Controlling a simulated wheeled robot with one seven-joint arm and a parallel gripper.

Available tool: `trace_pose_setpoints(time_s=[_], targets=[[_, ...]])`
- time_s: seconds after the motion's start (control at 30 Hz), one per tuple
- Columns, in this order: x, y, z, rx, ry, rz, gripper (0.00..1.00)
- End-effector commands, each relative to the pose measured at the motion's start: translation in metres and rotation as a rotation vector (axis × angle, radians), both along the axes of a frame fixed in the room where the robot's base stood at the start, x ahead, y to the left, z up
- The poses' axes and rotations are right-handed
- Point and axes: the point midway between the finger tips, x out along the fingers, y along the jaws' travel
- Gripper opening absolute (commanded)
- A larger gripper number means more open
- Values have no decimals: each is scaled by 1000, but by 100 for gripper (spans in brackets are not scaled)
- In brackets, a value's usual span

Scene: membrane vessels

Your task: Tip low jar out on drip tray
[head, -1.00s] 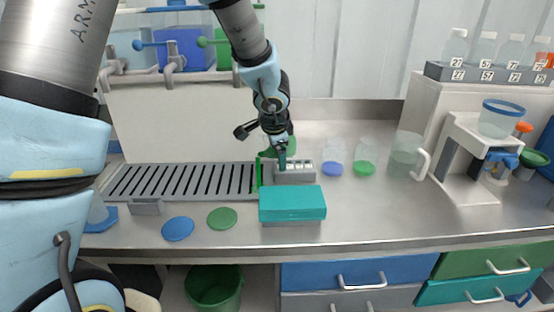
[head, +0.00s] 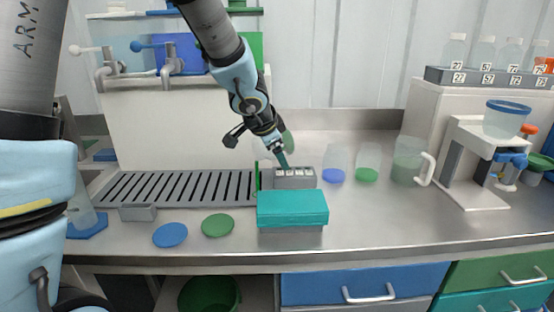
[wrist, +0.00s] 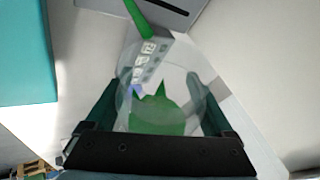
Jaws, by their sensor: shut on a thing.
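My gripper (head: 281,158) is above the back of the bench, just behind a small grey block with pale tiles (head: 295,178). In the wrist view its two dark green fingers (wrist: 160,108) are closed on the sides of a clear round jar (wrist: 178,75). Green with a jagged edge shows in or through the jar; I cannot tell whether it is contents or base. In the head view the jar is mostly hidden, with a green round part (head: 289,143) beside the fingers. The grey slotted drip tray (head: 247,188) lies to the left of the gripper.
A teal-topped box (head: 292,207) stands in front of the grey block. A blue disc (head: 170,235) and a green disc (head: 218,225) lie before the tray. Clear cups (head: 337,160) and a handled jug (head: 408,160) stand right.

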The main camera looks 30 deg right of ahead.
Motion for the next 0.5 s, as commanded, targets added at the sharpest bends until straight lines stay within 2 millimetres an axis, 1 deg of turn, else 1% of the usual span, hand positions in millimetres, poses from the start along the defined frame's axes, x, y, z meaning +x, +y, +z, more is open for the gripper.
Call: trace_pose_setpoints(time_s=[0.07,0.5], targets=[[0,1,-2,-22,0,1,16],[0,2,7,-166,7,1,16]])
